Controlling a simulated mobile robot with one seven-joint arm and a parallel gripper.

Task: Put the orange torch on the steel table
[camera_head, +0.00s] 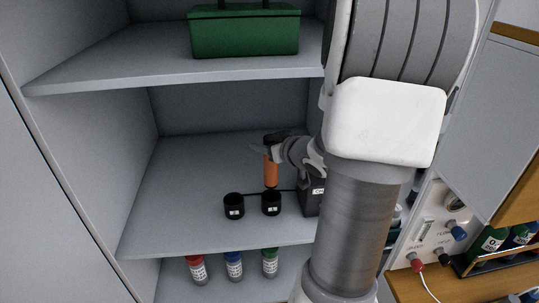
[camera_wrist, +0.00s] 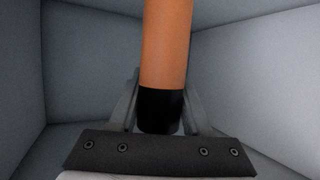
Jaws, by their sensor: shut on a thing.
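The orange torch (camera_head: 271,172) is upright over the middle shelf of a grey cabinet, just above or in the right one of two black cups; I cannot tell whether it is clear of the cup. My gripper (camera_head: 271,146) reaches in from the right and is shut around its upper part. In the wrist view the torch (camera_wrist: 166,45) shows an orange body and a black end, between the fingers of my gripper (camera_wrist: 162,92). I see no steel table in either view.
The black cups, left (camera_head: 234,206) and right (camera_head: 271,204), stand on the middle shelf (camera_head: 170,215). A green box (camera_head: 245,35) is on the shelf above. Several capped bottles (camera_head: 233,266) stand below. A wooden bench (camera_head: 450,285) with sockets and green bottles is at right. My arm hides much of the right side.

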